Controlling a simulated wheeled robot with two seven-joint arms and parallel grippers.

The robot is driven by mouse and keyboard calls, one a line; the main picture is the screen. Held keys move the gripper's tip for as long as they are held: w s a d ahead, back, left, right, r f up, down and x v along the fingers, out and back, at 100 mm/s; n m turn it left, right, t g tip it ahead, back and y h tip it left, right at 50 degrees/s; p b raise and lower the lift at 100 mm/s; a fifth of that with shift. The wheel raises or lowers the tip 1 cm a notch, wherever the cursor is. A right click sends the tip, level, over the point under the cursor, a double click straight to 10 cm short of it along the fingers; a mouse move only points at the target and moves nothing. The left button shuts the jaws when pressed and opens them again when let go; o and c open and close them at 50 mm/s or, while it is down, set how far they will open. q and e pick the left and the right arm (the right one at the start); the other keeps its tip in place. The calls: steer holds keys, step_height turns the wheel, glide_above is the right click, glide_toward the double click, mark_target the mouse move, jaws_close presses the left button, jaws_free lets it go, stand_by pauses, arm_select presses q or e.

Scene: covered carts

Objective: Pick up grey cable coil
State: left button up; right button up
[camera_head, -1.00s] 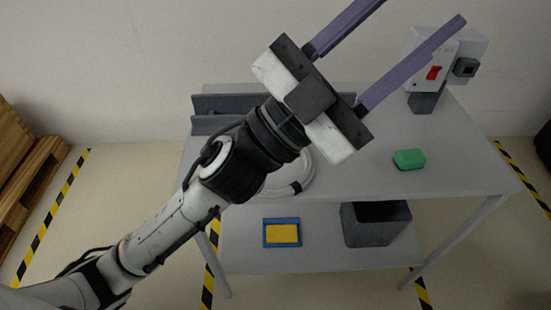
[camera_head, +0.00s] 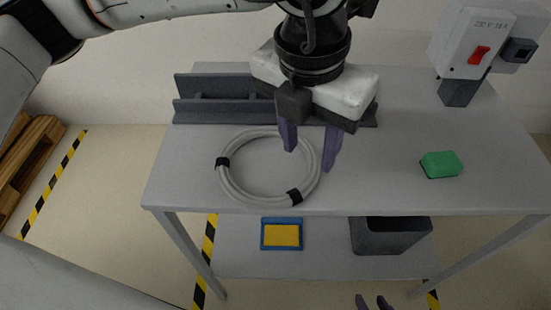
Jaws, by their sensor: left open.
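The grey cable coil (camera_head: 250,201) lies flat on the upper top of the grey table, near its front left. It is a light grey ring with black ties at its left and lower right. My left gripper (camera_head: 309,160) points down over the coil's right side. Its purple fingers are apart and empty, one over the inside of the ring and one near its outer right edge. I cannot tell how high the tips are above the table. Two purple fingertips of my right gripper (camera_head: 373,302) show at the bottom edge; the rest is out of view.
A dark grey channel piece (camera_head: 225,101) lies behind the coil. A green block (camera_head: 441,165) and a white switch box (camera_head: 466,45) with a red switch are on the right. A blue-and-yellow item (camera_head: 281,234) and dark bin (camera_head: 388,238) are on the lower shelf (camera_head: 235,264).

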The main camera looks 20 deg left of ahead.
mark_target(305, 180)
arm_select(q)
step_height(305, 180, down, 3)
steer(key=shift+w+d+f, duration=0.1)
steer(key=shift+f, duration=0.05)
steer(key=f, duration=0.4)
steer(key=shift+a+f, duration=0.1)
steer(key=shift+a, duration=0.1)
steer(key=shift+w+f, duration=0.15)
steer(key=shift+f, duration=0.45)
steer(key=shift+d+r, duration=0.1)
jaws_close()
